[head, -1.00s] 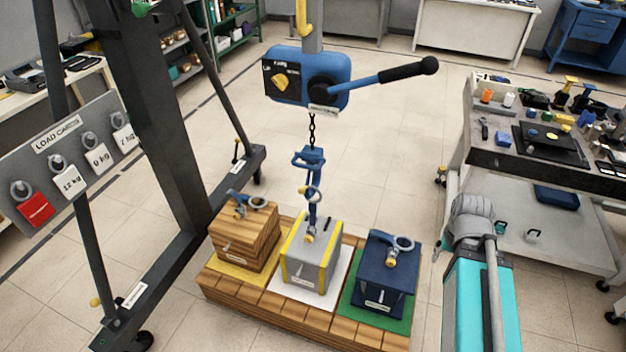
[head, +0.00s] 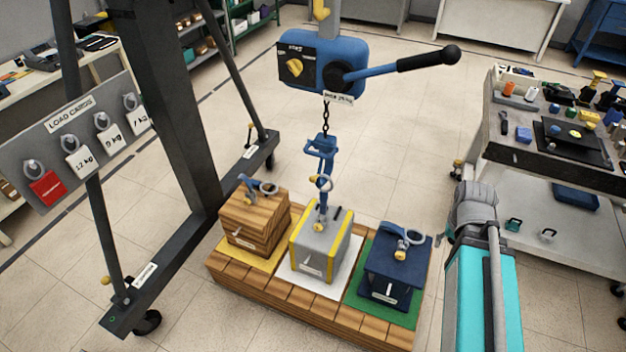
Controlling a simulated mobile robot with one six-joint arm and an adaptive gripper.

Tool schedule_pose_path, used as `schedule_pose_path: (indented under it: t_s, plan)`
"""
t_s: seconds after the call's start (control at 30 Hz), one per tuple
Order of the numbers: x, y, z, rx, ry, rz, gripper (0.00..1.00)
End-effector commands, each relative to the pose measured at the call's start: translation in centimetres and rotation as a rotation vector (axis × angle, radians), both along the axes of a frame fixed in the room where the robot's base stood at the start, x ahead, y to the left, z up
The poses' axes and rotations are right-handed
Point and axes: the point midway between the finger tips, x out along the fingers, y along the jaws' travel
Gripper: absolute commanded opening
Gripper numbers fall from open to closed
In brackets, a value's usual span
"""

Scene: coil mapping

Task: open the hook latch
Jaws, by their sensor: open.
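The blue hook (head: 321,148) hangs on a short dark chain (head: 326,118) under the blue lever hoist (head: 325,65). Its lower end reaches the fittings above the grey block with yellow edges (head: 320,247). A pale ring (head: 325,183) shows at the lower part of the hook. The latch is too small to tell apart or judge open or shut. Part of my arm shows at the lower right, but my gripper is out of view.
A wooden block (head: 255,222) and a dark blue block (head: 396,270) flank the grey block on a wooden pallet (head: 250,287). The dark gantry frame (head: 170,110) and load-cards board (head: 85,140) stand left. A tool bench (head: 510,155) stands right.

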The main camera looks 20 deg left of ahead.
Motion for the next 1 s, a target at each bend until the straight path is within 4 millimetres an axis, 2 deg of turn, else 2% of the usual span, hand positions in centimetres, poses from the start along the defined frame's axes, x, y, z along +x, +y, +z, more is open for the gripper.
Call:
schedule_pose_path:
  t_s: [0.23,0.47,0.77,1.0]
  plan:
    - [1.9,1.9,-2.5,-0.124,-0.044,-0.019,0.70]
    - [4.3,5.2,-4.7,-0.288,-0.152,-0.054,0.70]
    - [7.1,11.0,-6.5,-0.461,-0.366,-0.089,0.70]
    - [8.8,16.9,-7.2,-0.544,-0.582,-0.103,0.70]
